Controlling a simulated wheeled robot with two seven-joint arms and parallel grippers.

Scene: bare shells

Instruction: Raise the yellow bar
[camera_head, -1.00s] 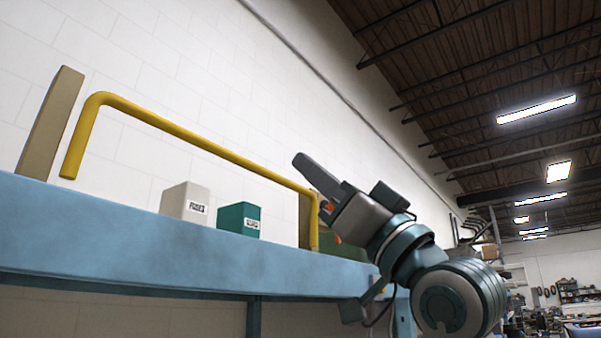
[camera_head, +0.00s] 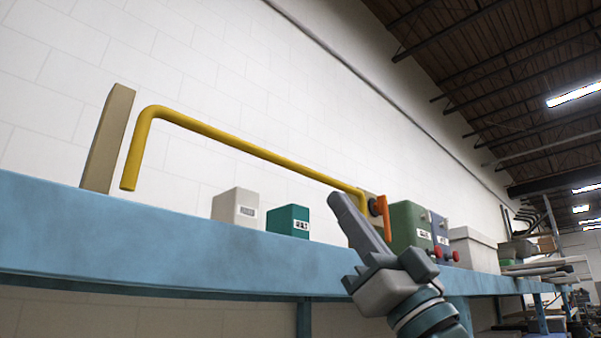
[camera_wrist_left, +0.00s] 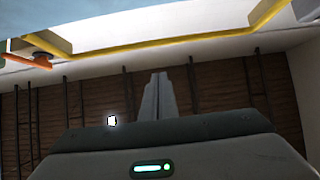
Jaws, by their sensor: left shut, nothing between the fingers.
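The yellow bar (camera_head: 250,148) is a bent tube with a long span and a down-turned leg at each end. It stands above the blue shelf in the head view, its left leg's end free in the air beside a tan post (camera_head: 108,140). Its right leg is partly hidden behind my left gripper (camera_head: 336,197). The gripper is shut and empty, pointing up just in front of that end; I cannot tell whether it touches. In the left wrist view the bar (camera_wrist_left: 160,47) crosses beyond the shut fingers (camera_wrist_left: 158,76). My right gripper is not in view.
The blue shelf (camera_head: 180,235) carries a pale box (camera_head: 236,207), a teal box (camera_head: 288,221), a green box (camera_head: 408,226) and a white bin (camera_head: 473,248). An orange handle (camera_head: 382,214) is close right of my gripper. A white wall (camera_head: 230,70) stands behind.

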